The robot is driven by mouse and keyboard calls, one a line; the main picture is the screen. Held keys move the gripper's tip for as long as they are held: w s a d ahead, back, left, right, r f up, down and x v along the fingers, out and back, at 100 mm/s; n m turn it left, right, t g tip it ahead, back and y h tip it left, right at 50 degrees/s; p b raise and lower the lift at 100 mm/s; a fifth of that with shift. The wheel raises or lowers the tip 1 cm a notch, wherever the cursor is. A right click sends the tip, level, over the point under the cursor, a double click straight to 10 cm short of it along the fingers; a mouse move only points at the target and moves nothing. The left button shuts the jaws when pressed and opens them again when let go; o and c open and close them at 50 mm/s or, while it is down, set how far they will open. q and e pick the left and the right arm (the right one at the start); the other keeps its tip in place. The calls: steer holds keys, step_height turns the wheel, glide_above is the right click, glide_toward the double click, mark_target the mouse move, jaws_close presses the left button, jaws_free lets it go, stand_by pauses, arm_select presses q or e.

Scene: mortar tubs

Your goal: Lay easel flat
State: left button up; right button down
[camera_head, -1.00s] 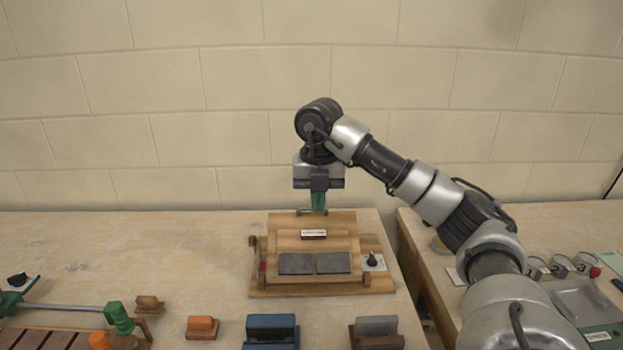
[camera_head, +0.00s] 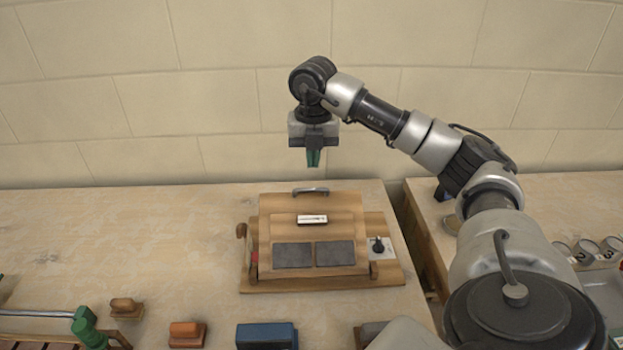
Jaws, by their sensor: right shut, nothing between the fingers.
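The wooden easel (camera_head: 347,207) stands on its wooden base on the table, its board seemingly tilted back; I cannot tell the exact angle. It bears a white label and two dark grey tiles (camera_head: 292,255) side by side. A metal handle (camera_head: 311,191) sits at its top edge. My left gripper is not in view.
A black knob (camera_head: 378,245) sits on the base's right side. Orange (camera_head: 187,334), blue (camera_head: 266,335) and brown (camera_head: 126,307) blocks stand along the front. A gap separates this table from the right one, which holds several numbered tubs (camera_head: 586,250). The table left of the easel is clear.

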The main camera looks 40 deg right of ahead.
mark_target(311, 196)
steer(key=f, duration=0.2)
steer(key=w+d+f+p, duration=0.1)
steer(key=f, duration=0.2)
steer(key=w+f+p, duration=0.1)
steer(key=f, duration=0.2)
steer(key=shift+d+f, duration=0.15)
steer(key=shift+d, duration=0.1)
steer(key=shift+w+d+f, duration=0.2)
steer(key=shift+w+f, duration=0.05)
steer(key=shift+f, duration=0.15)
